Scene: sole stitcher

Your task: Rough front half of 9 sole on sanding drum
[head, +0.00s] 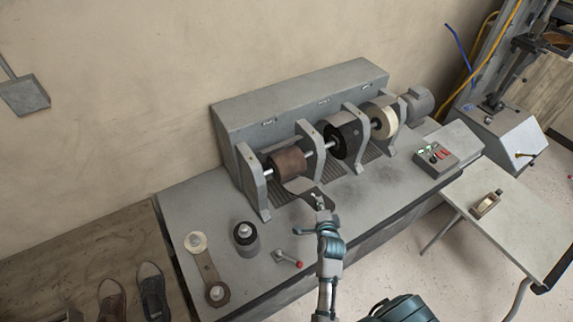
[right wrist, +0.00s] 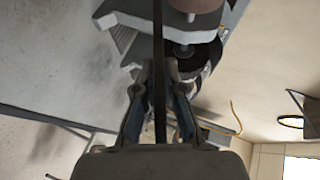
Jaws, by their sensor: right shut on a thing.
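The brown sanding drum (head: 288,163) sits on the machine's shaft at its left end, and its edge shows at the top of the right wrist view (right wrist: 196,5). In the right wrist view the sole (right wrist: 158,70) is edge-on between the fingers and reaches forward beside the drum. I cannot tell whether the sole touches the drum. The number on the sole is not readable. My left gripper is not in view.
A black wheel (head: 343,139) and a cream wheel (head: 382,119) share the shaft, with grey uprights (head: 250,180) between. A control box (head: 436,158) stands right.

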